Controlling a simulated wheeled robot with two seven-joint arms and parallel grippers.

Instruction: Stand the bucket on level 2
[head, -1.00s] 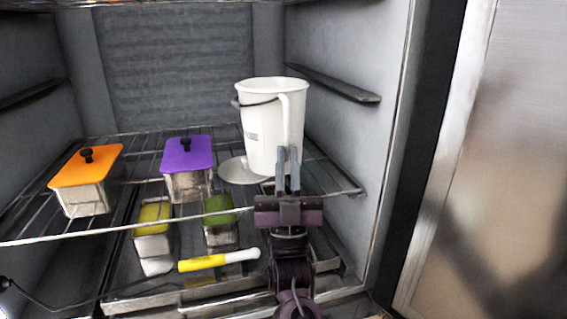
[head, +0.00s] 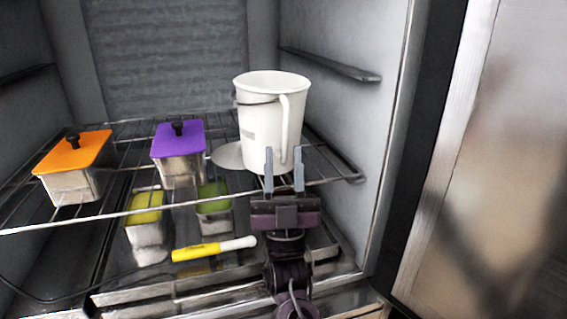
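The white bucket (head: 262,128) stands upright on the wire shelf (head: 130,211) inside the freezer, toward the right side. It has a dark wire bail and a white handle (head: 285,128) on its front right. My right gripper (head: 284,160) is in front of the bucket's lower part, its two fingers pointing up and spread apart. The fingers overlap the bucket in the picture and nothing shows held between them. Whether they touch it cannot be told. My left gripper is not in view.
A purple-lidded tin (head: 180,160) and an orange-lidded tin (head: 72,170) stand left on the same shelf. A round pale disc (head: 228,156) lies beside the bucket. Below are yellow (head: 146,215) and green tins (head: 214,208) and a yellow-white tool (head: 213,249). The freezer wall is close on the right.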

